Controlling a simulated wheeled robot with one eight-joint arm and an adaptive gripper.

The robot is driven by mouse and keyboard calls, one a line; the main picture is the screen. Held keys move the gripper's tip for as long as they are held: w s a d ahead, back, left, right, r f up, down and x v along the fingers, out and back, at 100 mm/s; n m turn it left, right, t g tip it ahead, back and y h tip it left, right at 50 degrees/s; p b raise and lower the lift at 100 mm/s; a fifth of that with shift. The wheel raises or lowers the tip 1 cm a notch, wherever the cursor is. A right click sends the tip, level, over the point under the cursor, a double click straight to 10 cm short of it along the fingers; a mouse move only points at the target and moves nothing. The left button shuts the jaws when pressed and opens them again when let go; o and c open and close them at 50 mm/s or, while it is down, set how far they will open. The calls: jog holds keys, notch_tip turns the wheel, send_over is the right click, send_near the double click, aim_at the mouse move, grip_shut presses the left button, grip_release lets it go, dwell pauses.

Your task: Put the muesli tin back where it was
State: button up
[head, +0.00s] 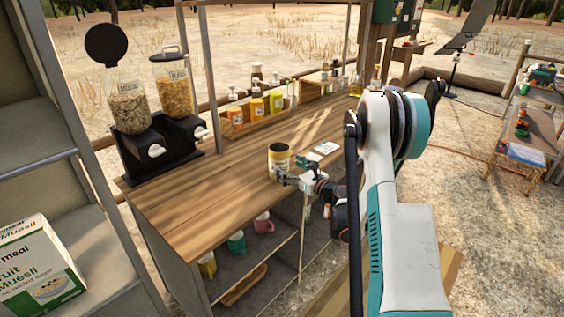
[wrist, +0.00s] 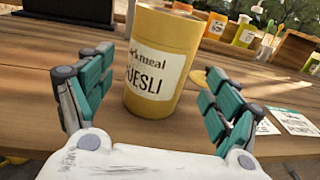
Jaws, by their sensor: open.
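The muesli tin (head: 279,158) is a yellow can with a cream label. It stands upright on the wooden counter (head: 215,190), near its front edge. In the wrist view the tin (wrist: 160,65) stands between and just beyond my fingers, its label facing me. My gripper (head: 300,176) is at the counter's front edge, to the right of the tin in the head view. In the wrist view my gripper (wrist: 155,105) is open, with a teal-padded finger on each side and nothing clasped.
A cereal dispenser (head: 150,110) with two jars stands at the counter's left; one lid is raised. A wooden tray of bottles (head: 255,108) lies along the back. Cards (head: 326,147) lie right of the tin. A muesli box (head: 40,265) sits on the left shelf. Mugs (head: 263,223) are below.

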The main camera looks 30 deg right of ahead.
jog(key=v, duration=0.7)
jog(key=shift+s+p, duration=0.2)
jog(key=shift+p, duration=0.15)
dwell(0.7)
